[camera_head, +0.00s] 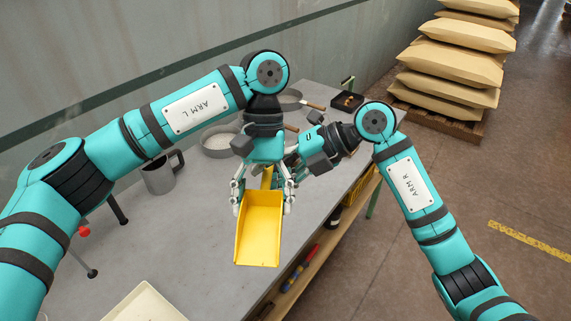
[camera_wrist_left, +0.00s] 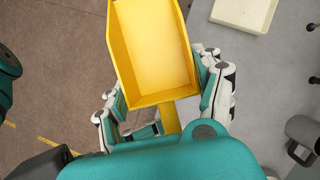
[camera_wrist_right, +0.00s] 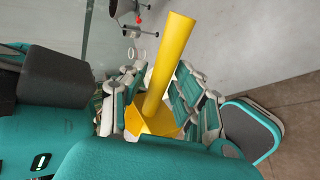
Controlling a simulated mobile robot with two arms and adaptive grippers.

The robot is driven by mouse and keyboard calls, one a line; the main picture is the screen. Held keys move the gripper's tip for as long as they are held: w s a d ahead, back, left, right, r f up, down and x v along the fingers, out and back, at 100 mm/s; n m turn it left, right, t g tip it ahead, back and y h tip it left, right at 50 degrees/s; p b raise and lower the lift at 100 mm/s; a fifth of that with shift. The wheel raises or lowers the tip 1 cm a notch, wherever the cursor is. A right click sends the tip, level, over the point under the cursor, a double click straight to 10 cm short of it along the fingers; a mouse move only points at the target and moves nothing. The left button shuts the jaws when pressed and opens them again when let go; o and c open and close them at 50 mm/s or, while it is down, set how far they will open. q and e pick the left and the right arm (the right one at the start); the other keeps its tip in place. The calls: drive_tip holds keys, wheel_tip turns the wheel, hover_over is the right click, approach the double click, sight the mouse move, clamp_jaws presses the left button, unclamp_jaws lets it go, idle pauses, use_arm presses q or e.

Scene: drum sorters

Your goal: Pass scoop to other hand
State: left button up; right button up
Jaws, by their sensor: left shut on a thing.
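The yellow scoop (camera_head: 259,228) hangs in front of my left gripper (camera_head: 263,202) in the head view, its open pan toward me. My left gripper is shut on it, with fingers on both sides near the pan's back; the pan also fills the upper middle of the left wrist view (camera_wrist_left: 155,50). My right gripper (camera_head: 291,157) is close behind the left one, largely hidden there. In the right wrist view, the scoop's round handle (camera_wrist_right: 168,65) stands between the right fingers (camera_wrist_right: 160,105), which are spread with gaps beside it.
The grey table (camera_head: 205,235) lies below. A round sieve pan (camera_head: 218,140), a metal mug (camera_head: 160,176) and a black tray (camera_head: 346,102) stand on it. A cream tray (camera_head: 143,303) is at the near edge. Stacked sacks (camera_head: 455,65) stand on a pallet beyond.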

drive_tip(key=shift+a+f, duration=0.1)
drive_tip(key=shift+a, duration=0.05)
clamp_jaws()
use_arm(q)
drive_tip(key=o, duration=1.3)
drive_tip(key=shift+o, duration=0.2)
